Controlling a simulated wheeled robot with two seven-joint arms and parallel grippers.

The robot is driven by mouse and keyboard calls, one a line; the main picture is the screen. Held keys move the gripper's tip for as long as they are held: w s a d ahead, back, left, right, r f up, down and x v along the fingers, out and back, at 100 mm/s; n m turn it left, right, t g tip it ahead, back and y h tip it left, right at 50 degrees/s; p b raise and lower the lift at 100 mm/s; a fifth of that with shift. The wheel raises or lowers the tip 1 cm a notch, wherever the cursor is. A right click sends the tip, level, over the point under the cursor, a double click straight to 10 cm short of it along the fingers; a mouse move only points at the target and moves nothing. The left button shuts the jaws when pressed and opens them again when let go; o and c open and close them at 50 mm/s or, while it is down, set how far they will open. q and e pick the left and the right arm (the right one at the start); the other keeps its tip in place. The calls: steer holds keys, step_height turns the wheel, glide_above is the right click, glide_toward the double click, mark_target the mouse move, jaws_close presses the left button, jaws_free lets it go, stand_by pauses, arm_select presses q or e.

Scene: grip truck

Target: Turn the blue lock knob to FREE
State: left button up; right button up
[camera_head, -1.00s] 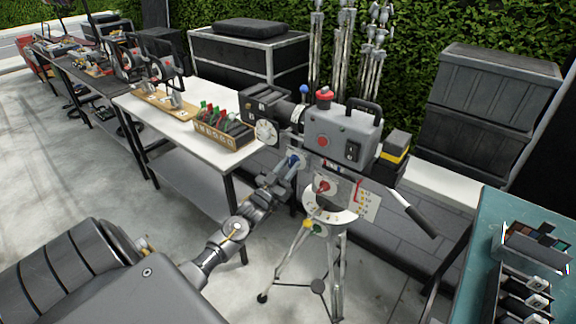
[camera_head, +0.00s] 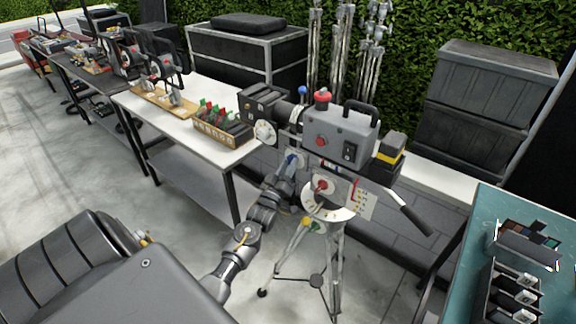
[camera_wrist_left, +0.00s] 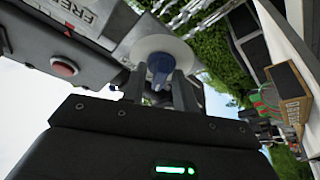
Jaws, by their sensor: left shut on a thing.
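The blue lock knob (camera_head: 291,160) is on the near-left side of the grey camera head on a tripod. In the left wrist view the blue knob (camera_wrist_left: 158,68) sits in front of a round white disc (camera_wrist_left: 163,55). My left gripper (camera_wrist_left: 160,88) is shut on the knob, one finger on each side, and the fingers partly hide it. In the head view my left gripper (camera_head: 290,170) reaches up to the knob from below left. Lettering reading FREE (camera_wrist_left: 84,14) shows sideways on the housing beside the disc. My right gripper is out of view.
The grey camera box (camera_head: 338,130) has a black handle and red buttons. The tripod (camera_head: 338,250) stands below, and a pan bar (camera_head: 415,217) sticks out right. A white table (camera_head: 185,128) is behind left; a teal table (camera_head: 480,220) is at right.

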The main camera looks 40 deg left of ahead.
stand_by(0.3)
arm_select(q)
steer(key=o, duration=0.6)
steer(key=b+v, duration=0.3)
steer(key=v, duration=0.7)
steer(key=shift+s+b, duration=0.3)
steer(key=shift+s, duration=0.1)
steer(key=shift+f, duration=0.15)
